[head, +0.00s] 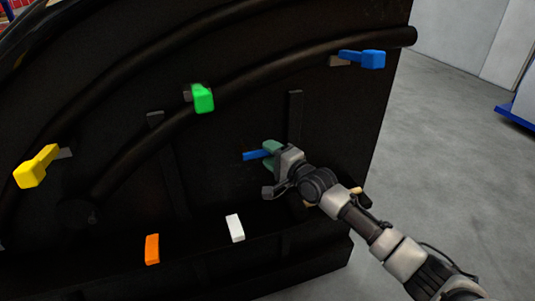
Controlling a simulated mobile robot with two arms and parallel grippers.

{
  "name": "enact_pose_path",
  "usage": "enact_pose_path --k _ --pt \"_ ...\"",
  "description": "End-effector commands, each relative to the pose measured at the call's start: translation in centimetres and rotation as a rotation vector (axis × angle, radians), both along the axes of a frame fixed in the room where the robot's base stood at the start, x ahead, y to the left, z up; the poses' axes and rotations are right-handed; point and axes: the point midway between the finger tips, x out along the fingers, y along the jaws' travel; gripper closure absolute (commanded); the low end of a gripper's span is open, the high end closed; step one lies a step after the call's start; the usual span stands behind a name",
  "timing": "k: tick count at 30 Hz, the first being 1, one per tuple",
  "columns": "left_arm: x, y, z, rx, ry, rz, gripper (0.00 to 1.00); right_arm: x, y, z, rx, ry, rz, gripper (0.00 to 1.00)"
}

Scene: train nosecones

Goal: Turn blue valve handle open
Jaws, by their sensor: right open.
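Two blue handles show on the black panel. One blue handle (372,59) sits at the upper right by the end of the curved pipe. A second blue piece (252,156) sticks out to the left of my right gripper. My right gripper (268,152) has greenish fingertips and is open, with the blue piece at its fingertips. The gripper hides the rest of that piece, and I cannot tell whether the fingers touch it. My left gripper is not in view.
The black panel (230,130) also carries a green handle (202,98), a yellow handle (36,167), an orange handle (152,249) and a white handle (235,228). A beige part shows partly behind my right wrist. Grey floor (450,130) lies open at the right.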

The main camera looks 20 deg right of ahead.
Motion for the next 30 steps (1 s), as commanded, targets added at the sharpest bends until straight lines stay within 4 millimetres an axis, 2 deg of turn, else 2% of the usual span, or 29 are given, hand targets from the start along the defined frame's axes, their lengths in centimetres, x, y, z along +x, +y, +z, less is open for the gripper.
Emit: enact_pose_path --k 5,14,23,30 --pt "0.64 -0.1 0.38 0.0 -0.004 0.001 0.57 1.27 0.58 -0.01 -0.001 -0.002 0.0 0.53" --pt "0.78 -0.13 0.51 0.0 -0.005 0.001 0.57 1.43 0.65 -0.01 -0.001 0.0 0.0 0.53" --pt "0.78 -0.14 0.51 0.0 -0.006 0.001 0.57 1.42 0.62 -0.02 -0.002 -0.001 -0.001 0.99" --pt "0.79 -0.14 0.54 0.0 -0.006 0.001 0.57 1.41 0.61 -0.02 -0.002 0.0 -0.001 1.0"
